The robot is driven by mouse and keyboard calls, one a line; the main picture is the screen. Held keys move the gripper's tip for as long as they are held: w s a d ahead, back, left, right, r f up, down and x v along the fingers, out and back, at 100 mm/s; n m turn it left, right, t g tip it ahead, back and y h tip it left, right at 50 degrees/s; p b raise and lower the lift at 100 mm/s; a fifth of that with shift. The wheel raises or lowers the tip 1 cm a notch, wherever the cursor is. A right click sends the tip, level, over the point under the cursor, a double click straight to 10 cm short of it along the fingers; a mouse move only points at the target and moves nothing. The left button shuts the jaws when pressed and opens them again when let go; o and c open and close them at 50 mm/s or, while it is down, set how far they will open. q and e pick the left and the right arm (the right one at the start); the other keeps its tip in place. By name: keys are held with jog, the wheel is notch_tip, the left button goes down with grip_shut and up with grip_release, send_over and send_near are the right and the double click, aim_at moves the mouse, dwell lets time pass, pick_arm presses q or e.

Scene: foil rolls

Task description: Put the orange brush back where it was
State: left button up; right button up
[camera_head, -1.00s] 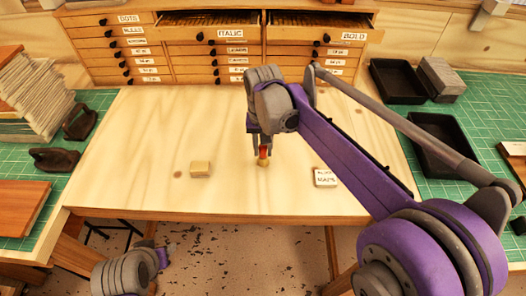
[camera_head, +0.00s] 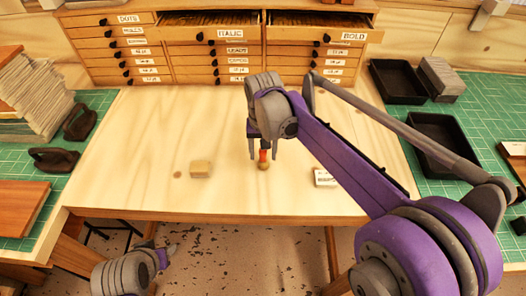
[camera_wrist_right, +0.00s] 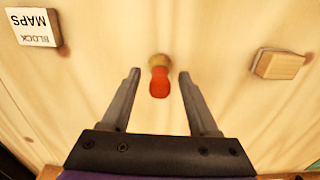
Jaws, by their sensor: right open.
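The small orange brush (camera_head: 263,156), with a tan wooden end, stands on the pale wooden table top near its middle. In the right wrist view the brush (camera_wrist_right: 159,80) shows between the two fingertips, with a gap on each side. My right gripper (camera_head: 263,158) is open above and around it. My left gripper (camera_head: 166,254) is low at the front left, off the table's front edge, and its jaw state is unclear.
A small wooden block (camera_head: 201,169) lies left of the brush. A white block labelled "BLOCK MAPS" (camera_wrist_right: 36,27) lies to its right in the head view. A drawer cabinet (camera_head: 212,50) stands behind, with two top drawers open. Black trays (camera_head: 397,82) are at right. The table front is clear.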

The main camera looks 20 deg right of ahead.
notch_tip(320, 180, up, 12)
jog(key=s+d+f+n+t, duration=0.1)
jog(key=s+f+t, duration=0.1)
jog(key=s+f, duration=0.3)
jog(key=s+d+f+n+t, duration=0.1)
jog(key=s+d+f+t, duration=0.1)
jog(key=s+f, duration=0.3)
jog(key=s+d+f+n+t, duration=0.1)
jog(key=s+d+f, duration=0.1)
jog(key=s+f, duration=0.3)
jog(key=shift+s+f+t+p, duration=0.2)
jog(key=shift+s, duration=0.7)
jog(key=shift+s+f+t+p, duration=0.2)
jog(key=shift+s, duration=0.7)
